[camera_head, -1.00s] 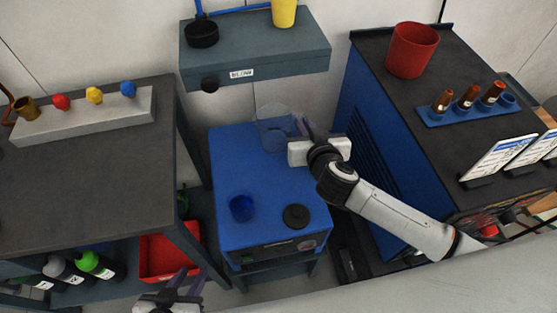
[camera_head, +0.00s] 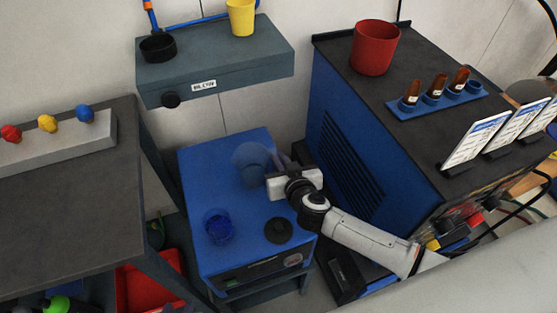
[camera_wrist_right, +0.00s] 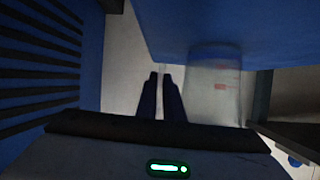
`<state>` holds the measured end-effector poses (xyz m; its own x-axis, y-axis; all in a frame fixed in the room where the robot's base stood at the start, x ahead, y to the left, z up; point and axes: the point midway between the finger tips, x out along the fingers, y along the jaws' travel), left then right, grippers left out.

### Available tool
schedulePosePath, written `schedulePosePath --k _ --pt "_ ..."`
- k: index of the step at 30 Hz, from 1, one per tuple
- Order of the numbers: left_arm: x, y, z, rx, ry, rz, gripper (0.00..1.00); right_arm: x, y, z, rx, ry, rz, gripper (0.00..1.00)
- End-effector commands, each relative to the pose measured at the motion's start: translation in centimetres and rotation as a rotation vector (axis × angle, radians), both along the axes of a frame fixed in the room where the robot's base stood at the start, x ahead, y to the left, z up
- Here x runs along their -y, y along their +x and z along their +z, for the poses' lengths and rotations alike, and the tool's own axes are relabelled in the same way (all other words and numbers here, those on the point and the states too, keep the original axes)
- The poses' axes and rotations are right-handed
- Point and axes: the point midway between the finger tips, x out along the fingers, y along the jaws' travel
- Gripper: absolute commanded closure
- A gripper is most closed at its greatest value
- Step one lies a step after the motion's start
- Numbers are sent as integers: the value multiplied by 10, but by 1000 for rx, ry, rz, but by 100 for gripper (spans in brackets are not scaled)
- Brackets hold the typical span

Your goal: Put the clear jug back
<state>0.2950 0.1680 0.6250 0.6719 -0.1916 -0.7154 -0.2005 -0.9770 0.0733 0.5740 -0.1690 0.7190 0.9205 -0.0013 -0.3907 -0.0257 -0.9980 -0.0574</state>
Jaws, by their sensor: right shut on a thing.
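The clear jug (camera_head: 248,158) is see-through and shows over the far part of the blue cart top (camera_head: 205,180). My right gripper (camera_head: 274,176) is at its right side, shut on it, seemingly by the handle. In the right wrist view the jug (camera_wrist_right: 214,88), with small red marks, is just right of the gripper's close-set fingers (camera_wrist_right: 161,97). I cannot tell whether the jug's base touches the cart top. My left gripper is not in view.
On the cart top are a blue cup (camera_head: 219,226) and a black disc (camera_head: 279,230). A grey wall shelf (camera_head: 225,60) holds a black dish (camera_head: 158,47) and a yellow cup (camera_head: 241,17). A blue cabinet (camera_head: 345,150) stands close on the right, with a red bucket (camera_head: 374,48) on top.

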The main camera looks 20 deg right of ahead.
Motion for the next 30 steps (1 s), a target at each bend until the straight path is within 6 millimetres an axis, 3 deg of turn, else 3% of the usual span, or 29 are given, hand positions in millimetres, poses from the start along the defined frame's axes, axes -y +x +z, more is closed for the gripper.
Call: schedulePosePath --k 7,9,11,21,26,30 --pt "1 1 3 5 -1 -1 69 0 1 -1 2 -1 0 100" --pt "1 1 3 5 -1 -1 69 0 0 -1 1 -2 1 81" --pt "1 1 3 5 -2 -2 69 0 0 -1 0 -2 1 74" --pt "2 1 3 6 -3 -2 69 -1 -1 3 1 2 1 74" --pt "1 1 12 6 -3 -2 69 0 -23 13 -1 -2 3 74" --pt "1 1 21 6 -4 0 69 0 -52 25 -2 -1 3 74"
